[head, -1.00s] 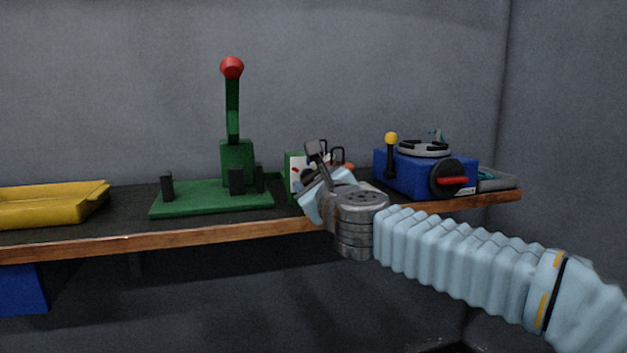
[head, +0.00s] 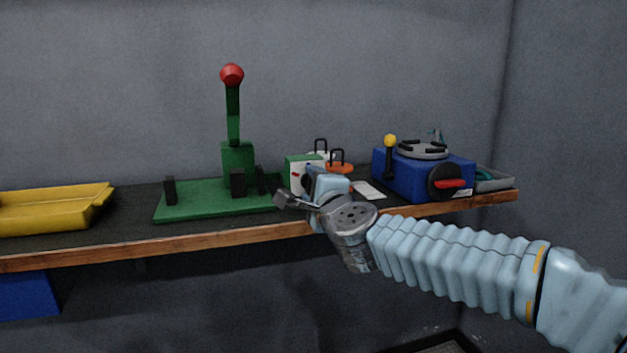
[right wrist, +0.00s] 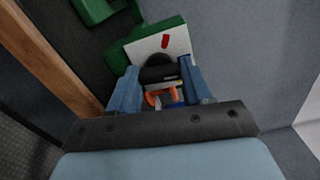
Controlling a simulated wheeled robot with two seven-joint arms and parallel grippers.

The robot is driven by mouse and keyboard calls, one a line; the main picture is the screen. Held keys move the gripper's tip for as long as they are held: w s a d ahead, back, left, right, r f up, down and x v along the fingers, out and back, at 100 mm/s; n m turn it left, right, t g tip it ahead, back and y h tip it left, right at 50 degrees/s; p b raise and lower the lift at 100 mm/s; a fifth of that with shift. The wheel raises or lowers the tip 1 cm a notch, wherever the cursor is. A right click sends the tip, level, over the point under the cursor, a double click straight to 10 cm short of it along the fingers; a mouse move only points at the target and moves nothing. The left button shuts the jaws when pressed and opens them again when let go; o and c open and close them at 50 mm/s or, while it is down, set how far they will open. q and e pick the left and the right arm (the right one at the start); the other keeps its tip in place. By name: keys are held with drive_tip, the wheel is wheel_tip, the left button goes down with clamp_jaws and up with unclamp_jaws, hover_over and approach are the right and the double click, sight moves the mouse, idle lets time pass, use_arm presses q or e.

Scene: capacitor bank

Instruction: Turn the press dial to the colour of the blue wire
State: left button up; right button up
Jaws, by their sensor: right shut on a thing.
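The press dial is a black knob (right wrist: 157,62) on the white face of a green box (right wrist: 118,55). A red mark (right wrist: 166,41) shows on the face above the knob. Orange, yellow and blue patches show between the fingers. In the head view the green box (head: 301,162) stands right of the green lever press (head: 237,160), partly hidden by my right gripper (head: 308,190). My right gripper (right wrist: 160,78) is shut on the dial, one finger on each side, and is rolled over. The dial's pointed-to colour is hidden. I cannot pick out a blue wire. My left gripper is out of view.
A blue machine (head: 407,178) with a yellow-topped lever and a red-handled black knob stands at the right. A grey tray (head: 497,183) is beyond it. A white card (head: 368,190) lies between. A yellow tray (head: 50,212) is at the left. The wooden bench edge (head: 150,247) runs in front.

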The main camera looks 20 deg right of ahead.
drive_tip(key=shift+n, duration=0.7)
drive_tip(key=shift+p, duration=0.3)
drive_tip(key=o, duration=1.1)
drive_tip(key=shift+c, duration=0.2)
drive_tip(key=shift+s, duration=0.1)
drive_tip(key=s, duration=1.3)
drive_tip(key=shift+s+d, duration=0.2)
drive_tip(key=shift+s, duration=0.15)
